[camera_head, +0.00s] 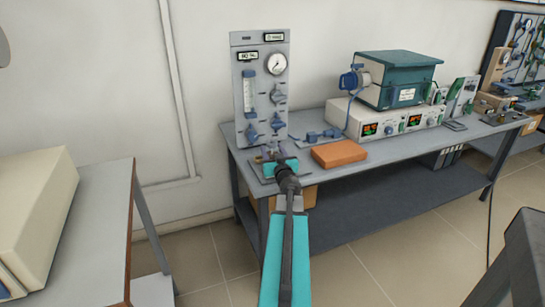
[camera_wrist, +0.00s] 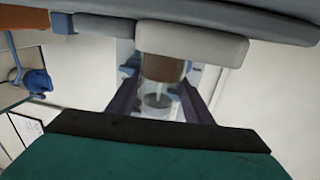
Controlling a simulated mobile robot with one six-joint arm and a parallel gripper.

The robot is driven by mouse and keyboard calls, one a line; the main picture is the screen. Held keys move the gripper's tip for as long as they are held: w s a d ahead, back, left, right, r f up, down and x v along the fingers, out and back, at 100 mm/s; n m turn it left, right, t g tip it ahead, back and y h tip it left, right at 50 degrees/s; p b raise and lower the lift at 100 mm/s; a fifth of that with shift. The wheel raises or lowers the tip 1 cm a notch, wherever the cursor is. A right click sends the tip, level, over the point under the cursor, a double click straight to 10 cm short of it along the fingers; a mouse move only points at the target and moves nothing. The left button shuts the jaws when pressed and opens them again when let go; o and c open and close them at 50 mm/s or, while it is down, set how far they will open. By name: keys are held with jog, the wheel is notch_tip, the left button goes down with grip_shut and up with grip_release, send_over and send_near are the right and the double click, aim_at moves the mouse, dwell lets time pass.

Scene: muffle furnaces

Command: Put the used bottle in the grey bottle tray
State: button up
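A clear bottle with a brown band (camera_wrist: 163,68) stands between the two dark fingers of my gripper (camera_wrist: 158,96) in the wrist view, which is upside down. The fingers lie close along its sides; whether they touch it I cannot tell. The bottle's lower end meets or goes behind a light grey block (camera_wrist: 192,43), which may be the grey bottle tray. In the head view my gripper (camera_head: 268,155) is low over the left end of the bench, above a flat dark grey piece (camera_head: 257,172). My arm partly hides the bottle there.
A gas panel (camera_head: 262,90) with a gauge stands just behind my gripper. An orange block (camera_head: 339,153) lies to its right, with a small blue device (camera_head: 318,136) behind. A furnace (camera_head: 398,80) on a white control unit (camera_head: 385,119) stands farther right. Another table (camera_head: 105,215) is at left.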

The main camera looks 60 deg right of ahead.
aim_at(273, 143)
jog(key=c, duration=0.3)
jog(key=shift+r, duration=0.2)
jog(key=shift+r+p, duration=0.95)
jog(key=shift+r, duration=0.6)
jog(key=shift+s+a+r, duration=0.15)
jog(key=shift+s, duration=0.1)
jog(key=p+v, duration=0.1)
jog(key=v, duration=0.1)
jog(key=p+v, duration=0.1)
jog(key=v, duration=0.2)
jog(key=s+d+r+v, duration=0.1)
jog(key=v, duration=0.1)
jog(key=shift+s+a+p, duration=0.1)
jog(key=shift+a+p, duration=0.1)
jog(key=shift+p, duration=0.2)
jog(key=p, duration=0.4)
jog(key=shift+s+a, duration=0.2)
